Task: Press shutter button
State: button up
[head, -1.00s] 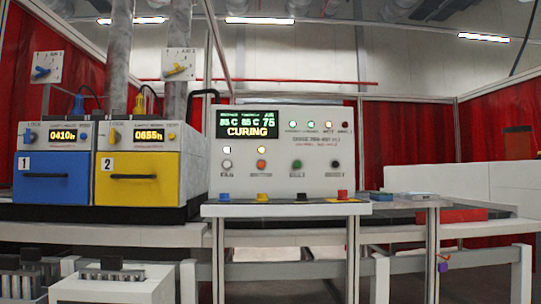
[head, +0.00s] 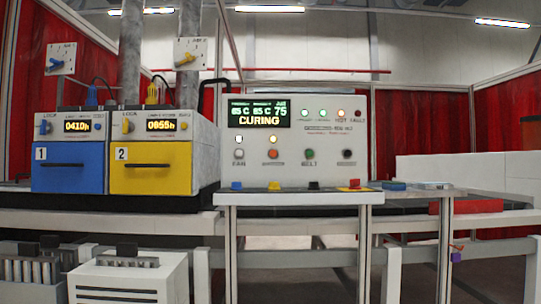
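The white control panel (head: 330,170) stands in the middle of the head view. Its lower row holds several round buttons with small labels. The orange button (head: 273,153) is second from the left, and its label is too blurred to read surely here. A black button (head: 348,154) ends the row. Lit lamps show above the white and orange buttons. The display (head: 259,114) reads CURING. My gripper is not in view.
A shelf (head: 300,198) juts out before the panel, with small coloured blocks on it. A blue unit (head: 68,180) and a yellow unit (head: 150,182) stand at the left. White vented boxes (head: 125,280) are low at left. A red block (head: 466,206) lies at right.

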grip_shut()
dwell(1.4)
